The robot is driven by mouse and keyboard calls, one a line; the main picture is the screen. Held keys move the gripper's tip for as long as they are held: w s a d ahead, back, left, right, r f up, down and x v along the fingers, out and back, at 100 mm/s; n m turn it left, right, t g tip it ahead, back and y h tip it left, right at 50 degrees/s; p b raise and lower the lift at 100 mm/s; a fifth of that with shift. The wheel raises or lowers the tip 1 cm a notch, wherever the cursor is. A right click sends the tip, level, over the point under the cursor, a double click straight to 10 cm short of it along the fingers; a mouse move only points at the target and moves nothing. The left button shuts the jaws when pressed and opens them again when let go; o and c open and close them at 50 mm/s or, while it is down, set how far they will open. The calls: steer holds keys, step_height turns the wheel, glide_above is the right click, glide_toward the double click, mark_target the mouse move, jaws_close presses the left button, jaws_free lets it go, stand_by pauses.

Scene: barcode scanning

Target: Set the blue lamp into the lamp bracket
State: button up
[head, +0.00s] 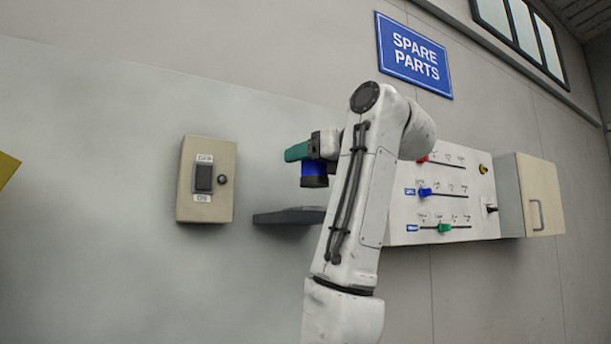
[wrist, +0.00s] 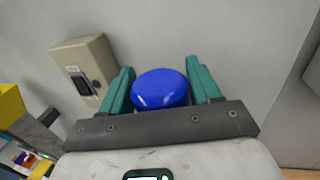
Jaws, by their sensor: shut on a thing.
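The blue lamp (head: 314,173) has a blue body with a dark lower end. My gripper (head: 298,152) has teal fingers and is shut on it. In the wrist view the rounded blue top of the lamp (wrist: 160,88) shows between the two teal fingers. A dark grey ledge (head: 285,216) on the wall, which looks like the lamp bracket, is below the lamp, with a gap between them. My arm hides the right end of this ledge, and its upper face is hard to see.
A beige switch box (head: 206,180) is on the wall left of the ledge. A white slider panel (head: 450,196) and a beige cabinet (head: 540,195) are to the right, partly behind my arm. A blue SPARE PARTS sign (head: 414,55) hangs above. Bare wall surrounds the ledge.

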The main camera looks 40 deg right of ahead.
mark_target(325, 178)
steer(key=shift+w+d+f, duration=0.15)
steer(key=shift+w+f, duration=0.5)
steer(key=shift+f, duration=0.15)
steer(key=shift+f+p, duration=0.75)
steer(key=shift+f, duration=0.8)
steer(key=o, duration=1.1)
steer(key=shift+f, duration=0.1)
steer(key=s+b, duration=0.1)
steer(key=s, duration=0.2)
steer(key=s+b, duration=0.2)
steer(key=s, duration=0.1)
steer(key=s+b, duration=0.1)
steer(key=s, duration=0.2)
steer(key=shift+s+a+b, duration=0.3)
steer(key=shift+s+a, duration=0.05)
steer(key=shift+s, duration=0.05)
steer(key=shift+s+d+f+b, duration=0.15)
steer(key=shift+s+b, duration=0.35)
steer(key=shift+b, duration=0.65)
steer(key=shift+s+r+b, duration=0.25)
steer(key=shift+s+b, duration=0.35)
steer(key=shift+b, duration=0.3)
